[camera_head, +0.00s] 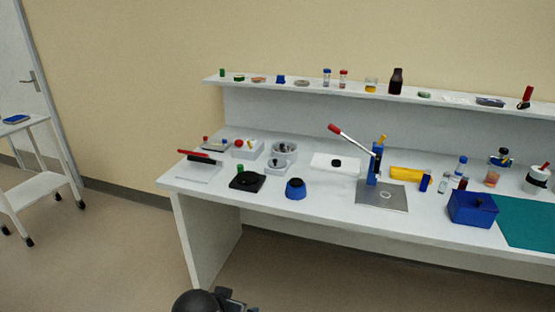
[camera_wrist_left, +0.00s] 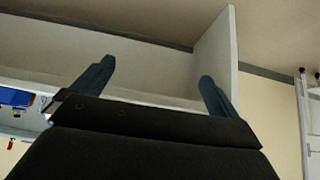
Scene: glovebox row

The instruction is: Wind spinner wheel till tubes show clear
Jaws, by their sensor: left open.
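A round grey device (camera_head: 285,149) with dark parts inside its rim stands on the left part of the bench; it may be the spinner, but it is too small to tell its wheel or any tubes in it. A black square base with a round top and green knob (camera_head: 246,178) stands in front of it. My left gripper (camera_wrist_left: 155,72) is open and empty in the left wrist view, its two dark fingers wide apart, with the pale underside and side panel of the bench beyond. It touches none of the bench things. My right gripper is out of view.
The white bench (camera_head: 265,209) also carries a press with a red lever (camera_head: 375,165), a blue round pot (camera_head: 295,188), a blue box (camera_head: 472,209) and a teal mat (camera_head: 530,222). A shelf (camera_head: 440,100) holds bottles behind. A white cart (camera_head: 35,185) stands left; floor between is clear.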

